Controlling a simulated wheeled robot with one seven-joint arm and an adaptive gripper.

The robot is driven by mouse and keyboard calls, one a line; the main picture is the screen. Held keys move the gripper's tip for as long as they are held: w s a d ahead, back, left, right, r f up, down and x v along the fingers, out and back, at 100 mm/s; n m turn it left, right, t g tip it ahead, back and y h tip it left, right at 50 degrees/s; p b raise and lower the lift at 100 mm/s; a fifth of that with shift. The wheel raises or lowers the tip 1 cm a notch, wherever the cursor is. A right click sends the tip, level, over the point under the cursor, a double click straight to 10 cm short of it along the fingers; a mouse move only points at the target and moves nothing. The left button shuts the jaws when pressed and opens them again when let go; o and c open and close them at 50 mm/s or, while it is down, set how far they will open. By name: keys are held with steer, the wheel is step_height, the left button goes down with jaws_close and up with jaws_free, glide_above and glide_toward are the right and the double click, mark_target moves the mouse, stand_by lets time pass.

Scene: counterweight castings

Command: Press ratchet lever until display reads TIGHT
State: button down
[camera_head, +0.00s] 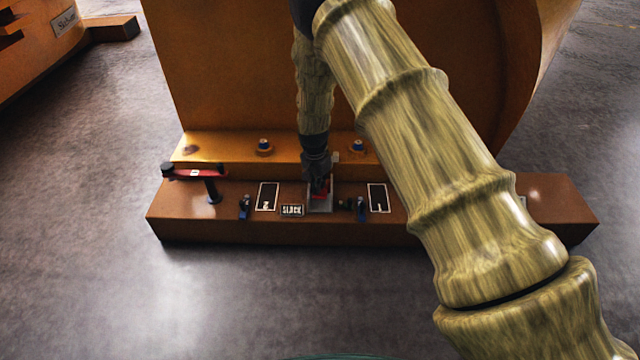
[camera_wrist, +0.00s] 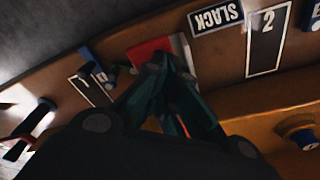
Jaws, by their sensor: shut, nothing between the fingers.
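The display (camera_head: 292,210) on the front of the brown base reads SLACK; it also shows, upside down, in the wrist view (camera_wrist: 215,17). Just right of it in the head view is a red lever-like piece (camera_head: 321,194) in a grey housing; I take it for the ratchet lever. It shows as a red block in the wrist view (camera_wrist: 150,49). My gripper (camera_head: 320,183) points down over it, shut and empty. In the wrist view its fingertips (camera_wrist: 158,62) are at the red piece's edge; I cannot tell whether they touch. The fingers partly hide it.
A red arm with black knobs (camera_head: 195,173) stands on a post at the base's left. Black panels (camera_head: 267,196) (camera_head: 377,198) and small blue-and-black fittings (camera_head: 245,207) (camera_head: 361,208) flank the housing. Blue-topped bolts (camera_head: 263,147) sit behind. A large orange casting (camera_head: 225,70) rises at the back.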

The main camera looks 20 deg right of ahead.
steer(key=shift+f, duration=0.65)
steer(key=a+p, duration=0.1)
steer(key=s+a+r+p, duration=0.1)
steer(key=shift+s+r+p, duration=0.15)
steer(key=shift+s+p, duration=0.1)
steer(key=shift+p, duration=0.15)
steer(key=shift+s+a, duration=0.15)
steer(key=shift+a, duration=0.05)
step_height(320, 180, up, 12)
steer(key=shift+s+a+f, duration=0.2)
steer(key=shift+s+a, duration=0.15)
steer(key=shift+a, duration=0.1)
